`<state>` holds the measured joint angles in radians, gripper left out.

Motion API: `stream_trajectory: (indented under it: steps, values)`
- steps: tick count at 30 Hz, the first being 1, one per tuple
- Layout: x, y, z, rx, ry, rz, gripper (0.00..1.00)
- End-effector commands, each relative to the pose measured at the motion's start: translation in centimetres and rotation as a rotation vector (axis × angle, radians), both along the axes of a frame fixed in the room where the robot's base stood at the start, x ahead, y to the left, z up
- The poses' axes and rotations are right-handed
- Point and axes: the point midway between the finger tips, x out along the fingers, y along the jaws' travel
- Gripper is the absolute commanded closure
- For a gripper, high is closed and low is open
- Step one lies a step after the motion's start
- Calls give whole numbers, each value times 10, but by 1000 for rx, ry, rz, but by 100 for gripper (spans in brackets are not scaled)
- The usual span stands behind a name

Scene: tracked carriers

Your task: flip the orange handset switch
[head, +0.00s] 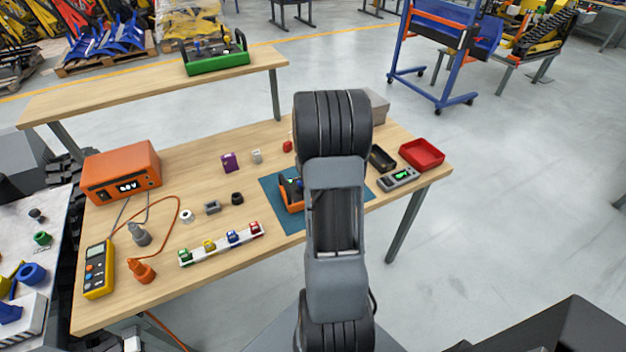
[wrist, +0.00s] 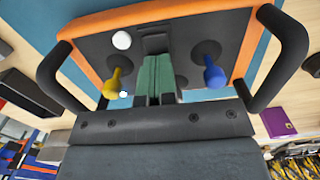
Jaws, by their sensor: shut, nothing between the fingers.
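The orange handset (head: 293,208) lies on the teal mat (head: 272,190) in the head view, largely hidden behind my arm. In the wrist view its orange rim (wrist: 130,14) frames a dark panel with a black handle at each side. A yellow lever (wrist: 114,84) stands at the left of the panel and a blue lever (wrist: 214,74) at the right. A white round knob (wrist: 121,40) sits at upper left. My gripper (wrist: 156,58) is shut and empty, its greenish fingers over the panel between the two levers. Whether the fingertips touch anything is unclear. The head view does not show the gripper.
An orange power supply (head: 122,172), a yellow multimeter (head: 98,268) and a white strip (head: 222,243) with coloured pieces are on the table's left. A red tray (head: 421,154) and a grey meter (head: 398,178) lie at right. A green handled box (head: 216,60) stands on the rear bench.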

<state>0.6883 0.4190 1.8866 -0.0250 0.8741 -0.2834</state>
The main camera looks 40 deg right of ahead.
Motion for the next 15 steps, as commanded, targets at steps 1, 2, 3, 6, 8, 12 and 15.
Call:
stream_trajectory:
  steps: [1, 2, 3, 6, 8, 12, 15]
  values:
    - [-11, 7, -11, 28, 37, -1, 100]
    - [-11, 7, -11, 29, 38, -1, 100]
    - [-12, 7, -11, 30, 39, -2, 100]
    - [-13, 6, -11, 30, 41, -3, 100]
    - [-13, 6, -11, 30, 41, -4, 100]
    - [-13, 5, -7, 28, 40, -3, 100]
    - [-11, 5, 5, 25, 36, -1, 100]
